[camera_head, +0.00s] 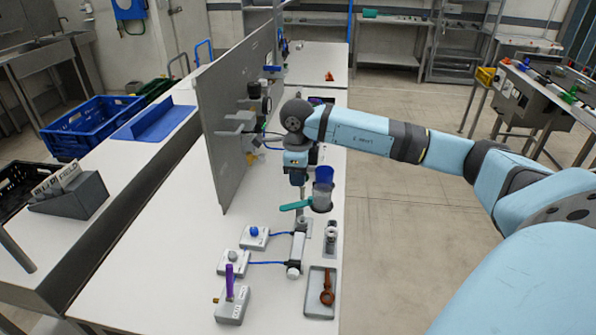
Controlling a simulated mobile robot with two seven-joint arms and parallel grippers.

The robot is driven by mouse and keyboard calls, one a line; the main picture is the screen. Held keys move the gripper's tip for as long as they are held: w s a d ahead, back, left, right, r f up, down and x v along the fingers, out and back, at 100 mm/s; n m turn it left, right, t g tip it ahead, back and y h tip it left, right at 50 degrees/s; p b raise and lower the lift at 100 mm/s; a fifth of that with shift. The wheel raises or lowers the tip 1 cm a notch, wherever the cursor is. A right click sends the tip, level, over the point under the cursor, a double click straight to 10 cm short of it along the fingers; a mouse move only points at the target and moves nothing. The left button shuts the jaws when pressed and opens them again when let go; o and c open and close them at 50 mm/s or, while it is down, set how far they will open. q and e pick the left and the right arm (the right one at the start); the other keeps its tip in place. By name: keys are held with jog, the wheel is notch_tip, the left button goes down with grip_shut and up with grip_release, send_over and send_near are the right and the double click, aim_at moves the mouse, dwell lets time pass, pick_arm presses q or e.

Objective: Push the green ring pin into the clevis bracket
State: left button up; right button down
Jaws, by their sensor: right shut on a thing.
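My right gripper (300,194) points down over the table's right part, below the blue arm that comes in from the right. A slim green piece (292,206), which I take for the green ring pin, lies level at its fingertips and sticks out left. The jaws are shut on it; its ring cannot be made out. I cannot clearly tell the clevis bracket. A grey forked fixture (236,122) stands out from the upright panel; small metal parts sit below the gripper. My left gripper is not in view.

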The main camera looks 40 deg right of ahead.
jog(key=b, duration=0.3)
send_over(298, 219)
notch_tip(298, 219, down, 6)
jog(key=shift+r, duration=0.25)
jog(key=shift+f+b, duration=0.3)
jog(key=shift+f, duration=0.35)
jog(key=shift+f, duration=0.1)
dwell(0.7)
jog(key=shift+f+b, duration=1.6)
dwell(1.1)
jog(key=shift+f+b, duration=0.65)
jog(key=shift+f, duration=0.2)
dwell(0.8)
jog(key=c, duration=0.6)
grip_release()
